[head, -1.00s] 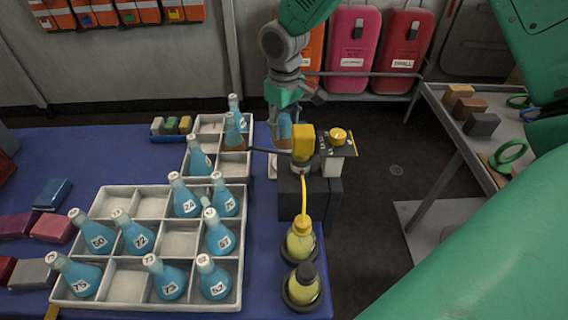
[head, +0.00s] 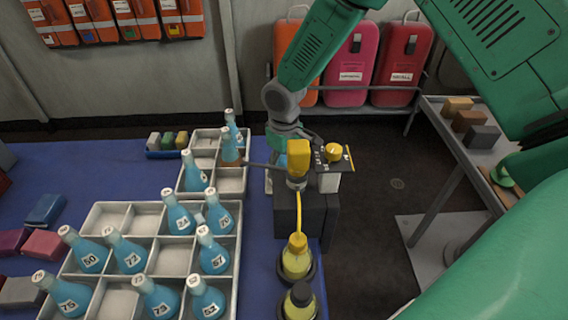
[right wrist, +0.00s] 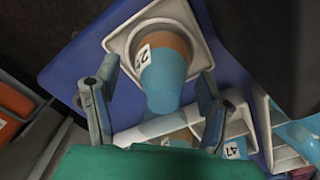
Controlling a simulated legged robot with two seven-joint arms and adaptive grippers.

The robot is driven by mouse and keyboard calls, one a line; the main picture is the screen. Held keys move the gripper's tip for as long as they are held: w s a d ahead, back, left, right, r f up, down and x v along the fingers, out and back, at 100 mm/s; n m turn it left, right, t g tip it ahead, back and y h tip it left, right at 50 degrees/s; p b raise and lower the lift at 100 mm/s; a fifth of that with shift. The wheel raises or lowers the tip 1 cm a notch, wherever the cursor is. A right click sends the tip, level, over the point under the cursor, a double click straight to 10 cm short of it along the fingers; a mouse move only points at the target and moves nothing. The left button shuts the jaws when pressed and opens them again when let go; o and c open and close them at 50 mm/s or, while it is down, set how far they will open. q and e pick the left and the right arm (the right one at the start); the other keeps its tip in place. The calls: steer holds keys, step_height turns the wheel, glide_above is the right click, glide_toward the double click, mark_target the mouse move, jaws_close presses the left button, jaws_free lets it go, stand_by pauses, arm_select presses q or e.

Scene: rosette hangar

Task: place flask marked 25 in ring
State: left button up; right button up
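In the right wrist view a blue flask (right wrist: 170,75) with a brown band and a partly cut-off label, seemingly 25, stands in a white square holder (right wrist: 118,42). My right gripper (right wrist: 157,72) is open, with a finger on each side of the flask and visible gaps between. In the head view this gripper is mostly hidden behind my wrist and the yellow dispenser. I cannot clearly make out the target ring; a thin dark arm (head: 258,165) reaches left from the dispenser. My left gripper is not in view.
White trays (head: 75,250) hold several numbered blue flasks. The yellow dispenser (head: 298,155) stands on a dark block (head: 305,215), with two yellow flasks (head: 297,258) in front. Coloured blocks (head: 45,210) lie at the left. A grey cart (head: 440,115) stands at the right.

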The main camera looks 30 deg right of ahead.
steer(key=shift+d, duration=0.2)
steer(key=r, duration=0.3)
steer(key=r+p, duration=0.1)
steer(key=r, duration=0.6)
steer(key=shift+a+r, duration=0.25)
steer(key=shift+r, duration=0.1)
steer(key=shift+d+r+p, duration=0.1)
steer(key=shift+r+p, duration=0.2)
steer(key=shift+r, duration=0.35)
steer(key=shift+r, duration=0.1)
